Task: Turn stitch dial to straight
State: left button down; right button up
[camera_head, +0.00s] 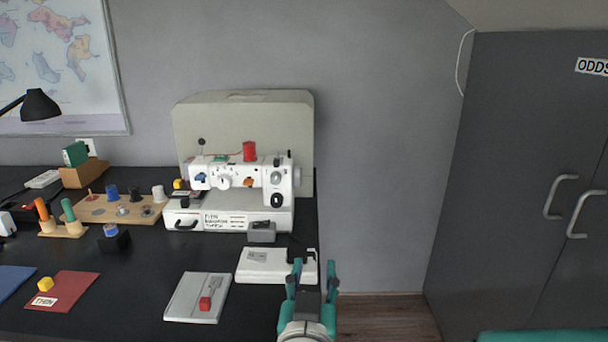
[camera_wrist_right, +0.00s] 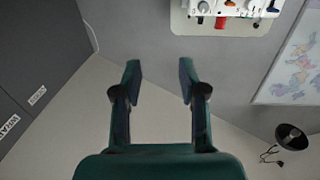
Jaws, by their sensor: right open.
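The white sewing machine (camera_head: 243,197) stands on the black desk against the wall. Its front carries a white round knob (camera_head: 223,183), an orange dial (camera_head: 249,182), a blue part (camera_head: 200,178) and a dial at the upper right (camera_head: 276,177). I cannot tell which one is the stitch dial, and its setting is too small to read. My right gripper (camera_head: 314,268) is open and empty, at the desk's right edge, in front and to the right of the machine. The wrist view shows its spread fingers (camera_wrist_right: 160,70) with part of the machine (camera_wrist_right: 225,8) beyond them. My left gripper is not in view.
A white foot pedal-like box (camera_head: 262,266) lies just left of the right gripper. A grey tray (camera_head: 182,298) with a red block is on the desk front. A wooden spool board (camera_head: 92,212) stands left of the machine. Grey cupboards (camera_head: 500,200) stand right; floor between is clear.

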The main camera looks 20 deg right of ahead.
aim_at(276, 176)
jog(key=u, duration=0.05)
jog(key=i, duration=0.85)
jog(key=u, duration=0.2)
